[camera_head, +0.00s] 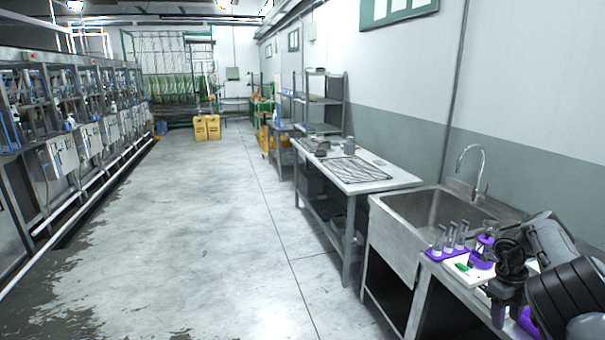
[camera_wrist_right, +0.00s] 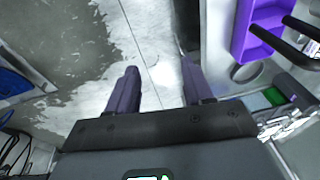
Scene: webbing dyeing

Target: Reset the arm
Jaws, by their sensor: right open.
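My right arm (camera_head: 560,285) comes in at the lower right of the head view, over the end of the counter beside the sink. My right gripper (camera_wrist_right: 160,85) shows in the wrist view with its two dark fingers apart and nothing between them. Below the gap are bare concrete floor and a pale edge. In the head view my arm hides part of the counter, and the fingers are hard to make out. My left arm and gripper are not in view.
A purple rack (camera_head: 437,251) with several clear tubes stands on the counter close to my right arm, near a steel sink (camera_head: 420,210). A purple holder (camera_wrist_right: 262,30) shows in the wrist view. Machines (camera_head: 75,150) line the left; the floor (camera_head: 200,220) between is open.

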